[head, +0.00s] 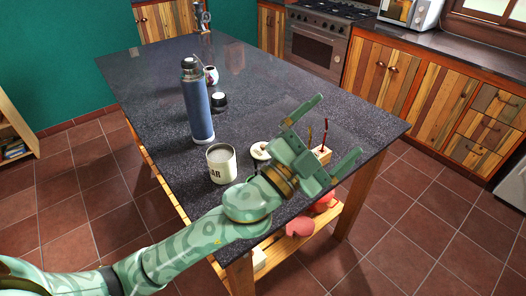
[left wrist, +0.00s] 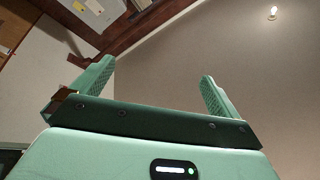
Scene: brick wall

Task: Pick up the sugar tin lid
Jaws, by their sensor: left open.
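The sugar tin (head: 221,168) is a cream can with dark lettering, standing open-topped near the front edge of the dark counter. A small cream disc with a dark knob, which looks like the sugar tin lid (head: 259,151), lies on the counter just right of the tin. My left gripper (head: 340,126) is open and empty, right of the lid and above the counter, with its fingers pointing away to the upper right. My left wrist partly covers the area beside the lid. In the left wrist view the open fingers (left wrist: 157,72) show nothing between them, and no lid is visible.
A tall blue flask (head: 196,105) stands behind the tin, with a dark cup-like cap (head: 219,102) and a white mug (head: 211,75) farther back. A wooden block (head: 322,154) with thin upright sticks is beside my gripper. The counter's back right is clear.

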